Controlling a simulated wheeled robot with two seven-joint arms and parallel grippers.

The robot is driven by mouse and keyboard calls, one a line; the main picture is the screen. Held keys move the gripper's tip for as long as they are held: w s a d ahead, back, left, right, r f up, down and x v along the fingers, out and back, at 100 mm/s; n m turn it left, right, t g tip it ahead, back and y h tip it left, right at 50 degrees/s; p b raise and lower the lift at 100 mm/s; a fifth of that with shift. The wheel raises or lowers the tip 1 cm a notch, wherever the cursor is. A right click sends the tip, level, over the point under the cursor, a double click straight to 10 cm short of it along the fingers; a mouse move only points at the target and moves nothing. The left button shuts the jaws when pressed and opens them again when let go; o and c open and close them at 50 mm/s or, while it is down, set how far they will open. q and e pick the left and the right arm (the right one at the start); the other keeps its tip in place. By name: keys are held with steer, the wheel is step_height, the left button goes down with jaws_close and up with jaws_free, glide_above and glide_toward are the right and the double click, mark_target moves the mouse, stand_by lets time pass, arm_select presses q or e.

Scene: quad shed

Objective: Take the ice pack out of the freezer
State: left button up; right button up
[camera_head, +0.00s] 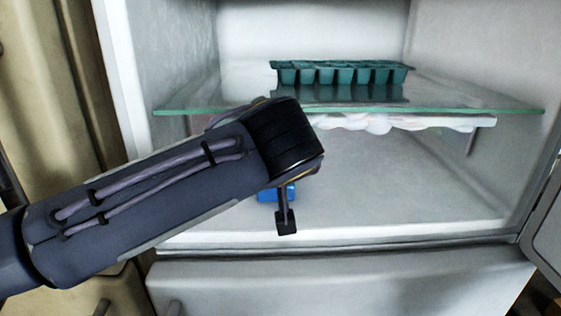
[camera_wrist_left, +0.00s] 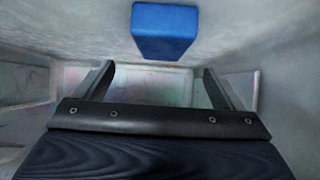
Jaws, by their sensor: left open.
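The blue ice pack (camera_head: 266,195) lies on the floor of the open freezer (camera_head: 390,200), below the glass shelf. In the head view my left arm and gripper hide most of it. In the left wrist view the ice pack (camera_wrist_left: 165,32) shows whole as a blue block at the top centre, beyond the fingers. My left gripper (camera_head: 286,222) reaches into the lower compartment, with one finger showing in front of the pack. In the left wrist view the gripper (camera_wrist_left: 158,70) is open, with nothing between its fingers. My right gripper is in neither view.
A glass shelf (camera_head: 450,109) spans the freezer above my gripper and bears a green ice cube tray (camera_head: 340,74). White frost (camera_head: 400,123) hangs under the shelf. The door (camera_head: 545,225) stands open at the right. The compartment floor right of the pack is clear.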

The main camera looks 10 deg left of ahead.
arm_select(q)
steer(key=shift+x, duration=1.25)
steer(key=p+x, duration=0.1)
steer(key=x, duration=0.4)
steer(key=shift+a+f, duration=0.1)
steer(key=shift+a, duration=0.1)
steer(key=shift+w+f+p, duration=0.2)
steer(key=shift+w+p, duration=0.05)
steer(key=shift+p, duration=0.05)
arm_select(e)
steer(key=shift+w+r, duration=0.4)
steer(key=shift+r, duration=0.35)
arm_select(q)
steer(key=shift+c, duration=0.4)
steer(key=c, duration=1.2)
steer(key=shift+r, duration=0.1)
steer(key=shift+c, duration=0.4)
steer(key=shift+r, duration=0.15)
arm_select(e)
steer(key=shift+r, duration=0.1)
